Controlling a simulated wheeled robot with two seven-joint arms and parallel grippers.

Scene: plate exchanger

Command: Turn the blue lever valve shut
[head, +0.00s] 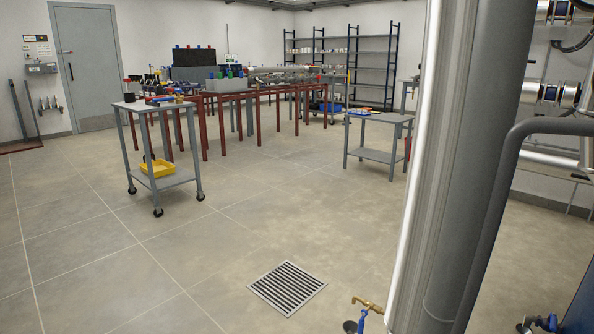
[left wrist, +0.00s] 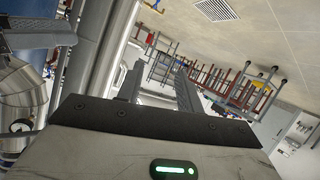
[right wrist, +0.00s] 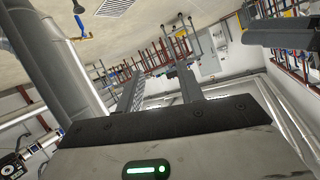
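A small brass fitting (head: 367,304) with a blue lever (head: 362,321) shows at the bottom edge of the head view, just left of a thick grey pipe; its lower part is cut off. A blue lever (right wrist: 83,32) also shows at the upper left of the right wrist view, near a thick pipe. Another small blue part (head: 551,322) shows at the bottom right of the head view; I cannot tell what it is. My left gripper (left wrist: 160,70) is open and empty. My right gripper (right wrist: 160,68) is open and empty, apart from the lever. Neither gripper shows in the head view.
The thick grey pipe (head: 455,150) blocks much of the head view's right side. A floor drain (head: 287,288) lies left of the brass fitting. A grey cart (head: 170,180) and a small table (head: 378,155) stand farther back. The floor between is clear.

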